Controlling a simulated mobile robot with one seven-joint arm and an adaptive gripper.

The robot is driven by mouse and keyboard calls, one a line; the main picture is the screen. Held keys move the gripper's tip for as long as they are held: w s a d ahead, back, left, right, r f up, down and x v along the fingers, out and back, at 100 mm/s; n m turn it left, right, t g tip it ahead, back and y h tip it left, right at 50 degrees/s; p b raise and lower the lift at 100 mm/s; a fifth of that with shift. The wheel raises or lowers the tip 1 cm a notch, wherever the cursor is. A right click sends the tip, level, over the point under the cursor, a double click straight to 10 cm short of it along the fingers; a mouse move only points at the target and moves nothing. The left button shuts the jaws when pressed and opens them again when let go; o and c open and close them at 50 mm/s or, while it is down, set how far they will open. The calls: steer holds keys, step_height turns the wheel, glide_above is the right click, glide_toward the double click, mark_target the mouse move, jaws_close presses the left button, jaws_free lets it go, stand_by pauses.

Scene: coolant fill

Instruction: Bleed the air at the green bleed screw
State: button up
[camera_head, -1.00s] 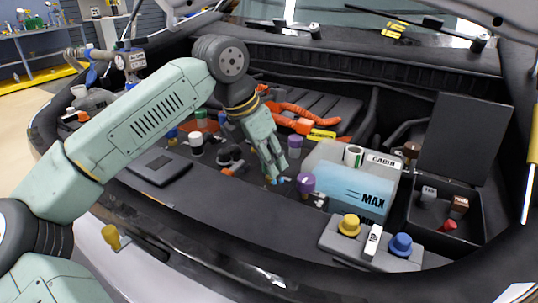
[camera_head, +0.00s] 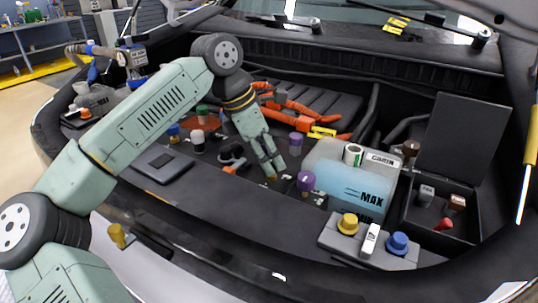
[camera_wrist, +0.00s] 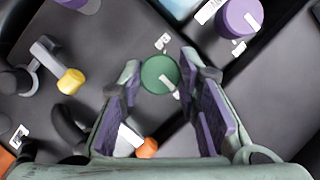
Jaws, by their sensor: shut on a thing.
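In the wrist view the green bleed screw (camera_wrist: 157,74) shows as a round green head with a pale mark. It sits between the fingertips of my gripper (camera_wrist: 160,76), which is shut on it. In the head view my gripper (camera_head: 271,176) points down into the engine bay, left of the coolant tank (camera_head: 350,192) with blue liquid and a MAX mark. The screw cannot be made out there; my fingers hide that spot.
Purple caps (camera_head: 305,181) stand close to the right of my gripper. A yellow knob (camera_wrist: 70,80) and an orange cap (camera_wrist: 147,148) lie near it in the wrist view. Yellow (camera_head: 347,223) and blue (camera_head: 397,243) knobs and an open black box (camera_head: 466,228) are farther right.

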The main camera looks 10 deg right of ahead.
steer(key=o, duration=1.1)
steer(key=shift+o, duration=0.2)
steer(key=v, duration=1.2)
